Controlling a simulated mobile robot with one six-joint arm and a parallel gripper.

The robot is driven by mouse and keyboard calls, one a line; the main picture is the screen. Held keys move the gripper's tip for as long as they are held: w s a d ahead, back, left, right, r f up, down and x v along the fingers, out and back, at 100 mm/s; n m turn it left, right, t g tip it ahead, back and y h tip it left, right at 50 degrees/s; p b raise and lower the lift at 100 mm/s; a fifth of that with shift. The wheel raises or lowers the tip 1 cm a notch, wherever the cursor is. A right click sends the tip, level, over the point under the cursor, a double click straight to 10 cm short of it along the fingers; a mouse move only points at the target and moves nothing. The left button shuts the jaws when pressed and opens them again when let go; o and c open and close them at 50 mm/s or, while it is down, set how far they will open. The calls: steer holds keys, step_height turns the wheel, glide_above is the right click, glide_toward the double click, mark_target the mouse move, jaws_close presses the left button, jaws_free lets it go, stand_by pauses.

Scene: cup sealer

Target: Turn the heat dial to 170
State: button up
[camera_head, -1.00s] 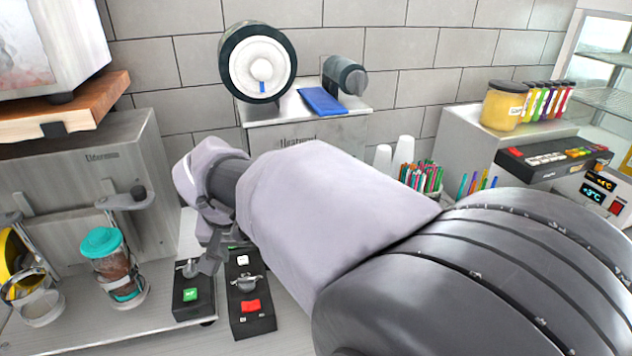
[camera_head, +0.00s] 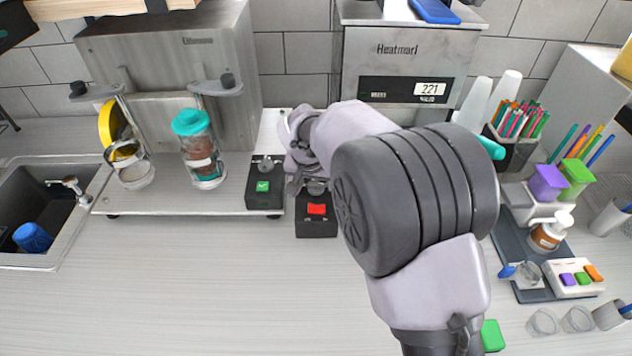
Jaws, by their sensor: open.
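The sealer marked "Heatmari" (camera_head: 400,60) stands at the back, and its display (camera_head: 430,90) reads 221. In front of it is a black control box (camera_head: 317,229) with a red switch (camera_head: 316,209) and a metal knob (camera_head: 315,188) behind the switch. Its label is not readable, and my gripper partly hides the knob. My gripper (camera_head: 304,183) is open, pointing down at this knob. I cannot tell whether the fingers touch it. A second black box (camera_head: 264,201) to the left has a green button (camera_head: 262,186) and its own metal knob (camera_head: 266,165).
A steel machine (camera_head: 170,60) with a teal-lidded jar (camera_head: 192,125) stands left, beside a sink (camera_head: 50,200). Cups (camera_head: 485,100), a straw holder (camera_head: 515,140) and a tray of bottles (camera_head: 520,270) stand right.

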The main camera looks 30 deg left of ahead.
jaws_close()
stand_by(0.3)
steer(key=shift+n, duration=0.3)
steer(key=n+p, duration=0.1)
steer(key=n+y+p, duration=0.1)
steer(key=n, duration=0.1)
steer(key=shift+w+d+r+g, duration=0.1)
steer(key=shift+d+g, duration=0.1)
steer(key=shift+g, duration=0.2)
steer(key=shift+n+y+p, duration=0.45)
steer(key=shift+n+y, duration=0.05)
steer(key=shift+n, duration=0.7)
steer(key=shift+g, duration=0.4)
jaws_free()
